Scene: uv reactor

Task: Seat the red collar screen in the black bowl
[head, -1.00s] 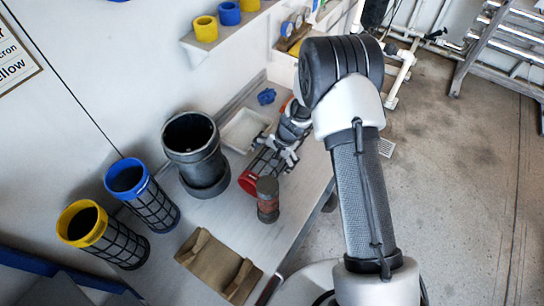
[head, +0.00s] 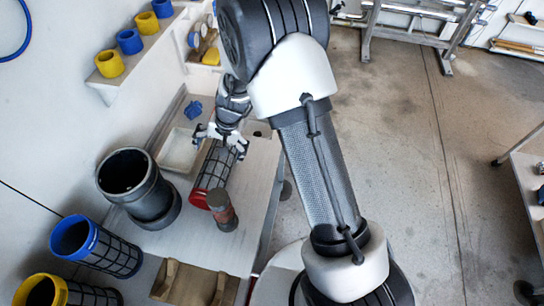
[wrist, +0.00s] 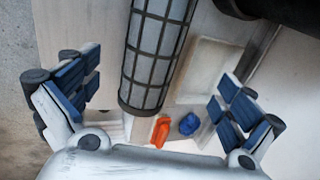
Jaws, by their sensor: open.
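The red collar screen, a black mesh tube (head: 216,165) with a red collar (head: 200,198) at its near end, lies on the table. My gripper (head: 222,141) is open over the screen's far end, with a finger to each side. In the wrist view the mesh tube (wrist: 156,55) runs down between my spread fingers (wrist: 158,100), touching neither pad as far as I see; its collar is out of that view. The black bowl (head: 148,198) stands upright and open-topped left of the screen. A dark part at the wrist view's top right may be it.
A brown-red cylinder (head: 222,210) stands close beside the collar. A white tray (head: 180,152) and a blue knob (head: 193,110) lie behind. Blue-collared (head: 105,250) and yellow-collared (head: 75,294) screens and a wooden cradle (head: 195,284) are nearer. An orange piece (wrist: 160,131) shows in the wrist view.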

